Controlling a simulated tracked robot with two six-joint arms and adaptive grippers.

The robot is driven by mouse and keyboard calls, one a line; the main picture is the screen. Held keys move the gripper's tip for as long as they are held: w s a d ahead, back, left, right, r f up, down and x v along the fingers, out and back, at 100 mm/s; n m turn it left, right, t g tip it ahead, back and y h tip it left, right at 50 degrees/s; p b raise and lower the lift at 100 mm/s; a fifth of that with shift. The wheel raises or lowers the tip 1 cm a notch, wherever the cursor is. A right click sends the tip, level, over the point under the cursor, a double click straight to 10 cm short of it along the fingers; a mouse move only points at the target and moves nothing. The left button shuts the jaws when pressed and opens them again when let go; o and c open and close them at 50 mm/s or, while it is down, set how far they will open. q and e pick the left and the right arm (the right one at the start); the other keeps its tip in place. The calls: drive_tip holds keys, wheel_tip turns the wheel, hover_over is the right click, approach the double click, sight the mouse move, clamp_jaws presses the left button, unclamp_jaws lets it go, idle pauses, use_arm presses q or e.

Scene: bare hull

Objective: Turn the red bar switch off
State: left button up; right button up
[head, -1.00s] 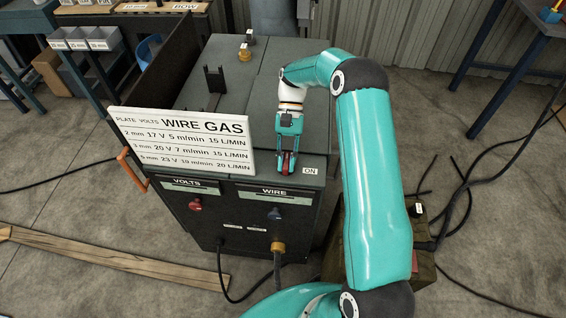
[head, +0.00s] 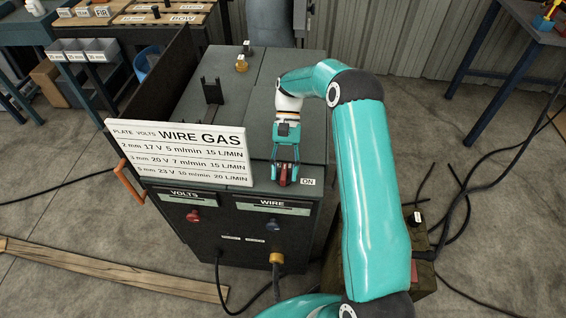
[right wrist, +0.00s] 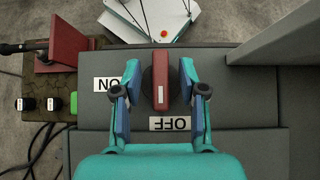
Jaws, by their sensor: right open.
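The red bar switch (head: 284,175) sits on top of the dark machine cabinet near its front edge. In the right wrist view the bar (right wrist: 160,80) stands on a round dark base, its long axis up and down in the picture. Its lower end points at the OFF label (right wrist: 170,124); the ON label (right wrist: 108,84) is to its left. My right gripper (head: 284,181) is over the switch, with open fingers on both sides of the bar. The right wrist view shows gaps between each finger and the bar. My left gripper is not in view.
A white sign board (head: 180,152) stands on the cabinet just left of my right gripper. A black bracket (head: 212,90) and small yellow-based knobs (head: 241,64) are farther back on the top. An olive box (head: 420,272) with cables is on the floor at right.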

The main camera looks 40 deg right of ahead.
drive_tip(key=shift+v, duration=3.6)
